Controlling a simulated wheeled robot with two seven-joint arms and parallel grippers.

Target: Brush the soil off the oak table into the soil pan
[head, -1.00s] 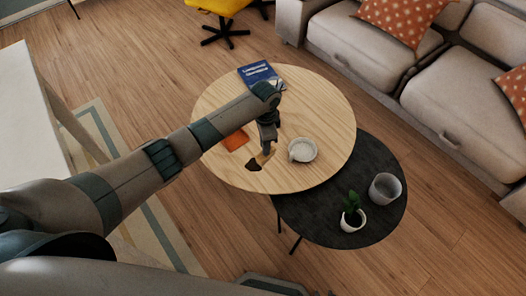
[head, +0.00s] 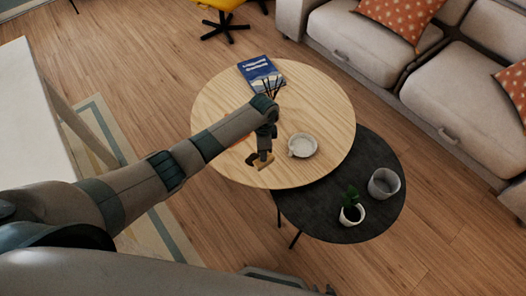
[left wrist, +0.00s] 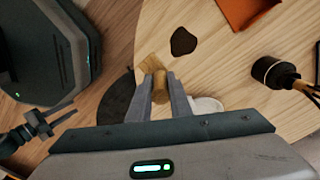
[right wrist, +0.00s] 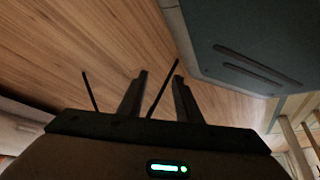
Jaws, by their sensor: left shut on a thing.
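My left gripper (head: 265,152) is shut on the brush (head: 263,162), low over the near part of the table. In the left wrist view the brush (left wrist: 151,64) is between the fingers, beside the soil and apart from it; I cannot tell whether it touches the table. The pale soil pan (head: 303,146) stands right of the brush, partly hidden behind the fingers in the left wrist view. My right gripper (right wrist: 150,85) is open and empty.
A dark reed diffuser (left wrist: 275,72), an orange cloth (left wrist: 243,10) and a blue book (head: 261,73) are on the oak table. A lower black table (head: 330,215) holds a potted plant (head: 351,207) and a grey cup (head: 384,183). A sofa (head: 365,45) stands behind.

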